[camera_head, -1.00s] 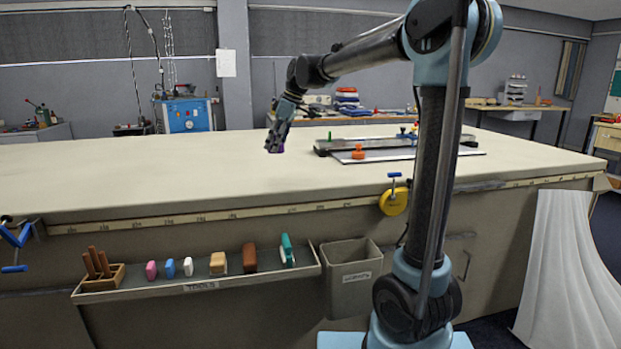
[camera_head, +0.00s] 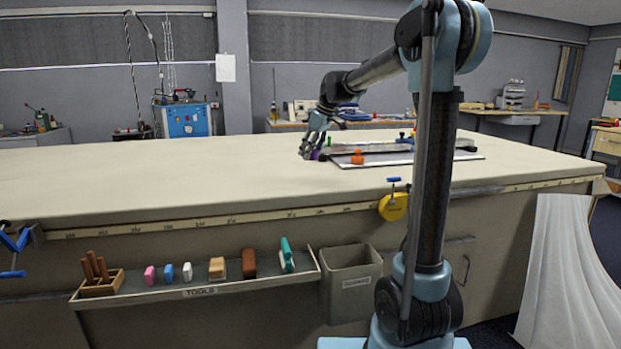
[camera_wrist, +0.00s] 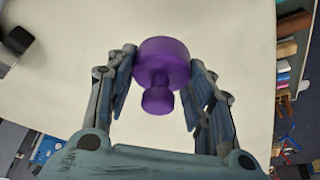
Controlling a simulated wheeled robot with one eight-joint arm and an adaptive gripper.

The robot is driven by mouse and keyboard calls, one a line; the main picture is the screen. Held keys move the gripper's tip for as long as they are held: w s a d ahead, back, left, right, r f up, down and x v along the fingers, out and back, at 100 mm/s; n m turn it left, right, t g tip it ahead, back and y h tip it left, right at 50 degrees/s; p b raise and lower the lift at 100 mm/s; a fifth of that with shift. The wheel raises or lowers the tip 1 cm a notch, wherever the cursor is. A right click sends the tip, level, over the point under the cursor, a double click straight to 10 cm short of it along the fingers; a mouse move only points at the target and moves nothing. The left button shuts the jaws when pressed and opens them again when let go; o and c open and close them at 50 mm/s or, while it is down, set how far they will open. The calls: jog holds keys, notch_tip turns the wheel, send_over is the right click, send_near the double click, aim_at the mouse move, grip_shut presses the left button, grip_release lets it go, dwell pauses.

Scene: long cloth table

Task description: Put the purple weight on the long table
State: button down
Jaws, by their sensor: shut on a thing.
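The purple weight (camera_wrist: 162,68) is between the two fingers of my gripper (camera_wrist: 160,85) in the wrist view, its wide round end away from the palm and its knob towards it. My gripper is shut on it. In the head view my gripper (camera_head: 312,152) is at the long table's cream top (camera_head: 150,180), towards the far side, and only a small purple patch of the weight (camera_head: 315,155) shows. I cannot tell whether the weight touches the cloth.
Just right of my gripper lies a flat board with a metal rail (camera_head: 400,158) and an orange knob (camera_head: 357,157). A tool tray (camera_head: 200,289) and a grey bin (camera_head: 350,285) hang on the table's front. The left of the tabletop is clear.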

jog(key=shift+f, duration=4.1)
jog(key=c, duration=0.8)
grip_release()
jog(key=shift+o, duration=0.2)
